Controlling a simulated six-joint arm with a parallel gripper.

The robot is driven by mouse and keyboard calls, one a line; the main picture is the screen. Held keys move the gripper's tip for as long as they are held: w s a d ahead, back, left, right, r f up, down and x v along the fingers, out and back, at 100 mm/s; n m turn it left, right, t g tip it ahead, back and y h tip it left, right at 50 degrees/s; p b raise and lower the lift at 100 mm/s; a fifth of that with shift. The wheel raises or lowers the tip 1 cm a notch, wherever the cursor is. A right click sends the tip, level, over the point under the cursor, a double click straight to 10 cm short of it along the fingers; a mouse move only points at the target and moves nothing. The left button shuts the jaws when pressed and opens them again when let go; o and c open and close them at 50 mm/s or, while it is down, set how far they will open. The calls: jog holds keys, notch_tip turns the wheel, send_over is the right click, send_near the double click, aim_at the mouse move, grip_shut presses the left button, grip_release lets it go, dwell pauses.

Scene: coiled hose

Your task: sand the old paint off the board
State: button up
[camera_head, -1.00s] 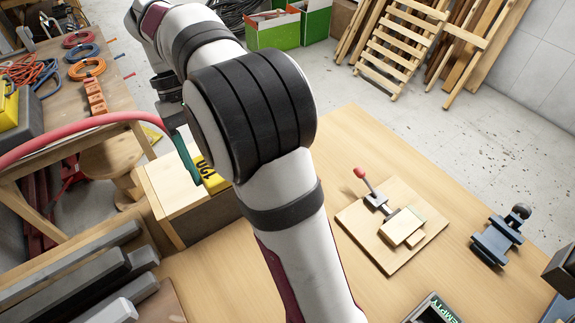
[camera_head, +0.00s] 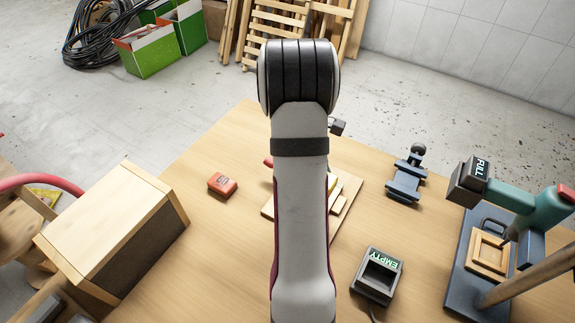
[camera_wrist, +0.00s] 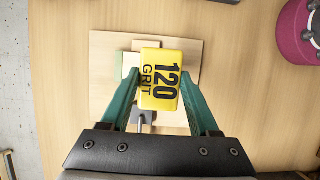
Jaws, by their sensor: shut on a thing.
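My gripper (camera_wrist: 161,95) is shut on a yellow sanding block (camera_wrist: 160,80) marked "120 GRIT", its green fingers on either side. In the wrist view the block is in front of a square wooden base (camera_wrist: 104,108), which also shows beside my arm in the head view (camera_head: 349,193). A small pale board (camera_wrist: 190,65) lies on that base, partly hidden by the block. A pale green patch shows at its left. A dark clamp (camera_wrist: 144,117) is partly covered. Contact between block and board cannot be told. My arm hides the gripper in the head view.
A red block (camera_head: 222,185) lies on the table left of the base. A wooden box (camera_head: 115,235) stands at left. A blue vise-like tool (camera_head: 407,180), an "EMPTY" tray (camera_head: 377,275) and a "FULL" device (camera_head: 470,183) are at right.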

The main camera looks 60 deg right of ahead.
jog(key=shift+f, duration=3.3)
jog(key=shift+d+f, duration=0.4)
jog(key=shift+f, duration=0.15)
jog(key=shift+d, duration=1.5)
jog(key=shift+a, duration=1.95)
jog(key=shift+r, duration=3.9)
jog(key=shift+w, duration=0.1)
